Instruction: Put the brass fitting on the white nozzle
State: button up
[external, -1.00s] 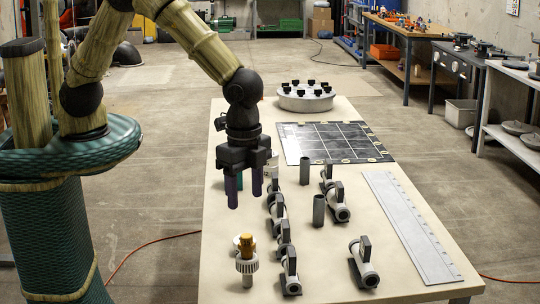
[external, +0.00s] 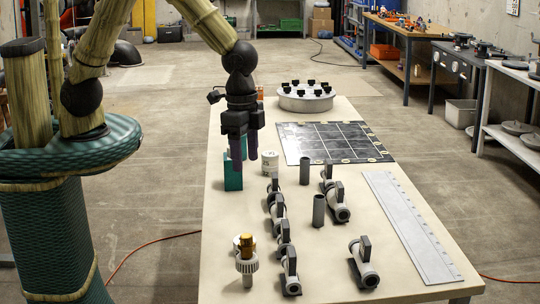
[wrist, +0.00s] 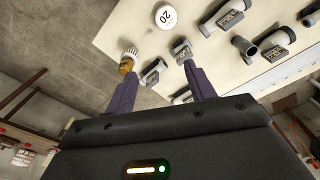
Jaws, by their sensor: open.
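In the wrist view the brass fitting (wrist: 126,68) and the ribbed white nozzle (wrist: 129,54) show together near the left finger. My gripper (external: 242,165) is open and empty, up and well behind them, near a teal block.
A teal block (external: 233,177) and a white cylinder (external: 269,163) stand near my gripper. Several grey pipe valves (external: 289,272) and two grey tubes (external: 304,172) occupy the table's middle. A black grid plate (external: 325,143) and a long pale strip (external: 410,230) lie farther right.

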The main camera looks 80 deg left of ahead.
jog(key=s+a+r+n+t, duration=0.1)
jog(key=s+a+r+n, duration=0.1)
jog(key=s+a, duration=0.4)
jog(key=s+a+r+n+t, duration=0.1)
jog(key=s+a+n, duration=0.3)
jog(key=a, duration=1)
jog(key=s+r, duration=0.1)
jog(key=s, duration=0.1)
jog(key=shift+s+a+r, duration=0.15)
jog(key=shift+s+a, duration=0.15)
jog(key=shift+s, duration=0.1)
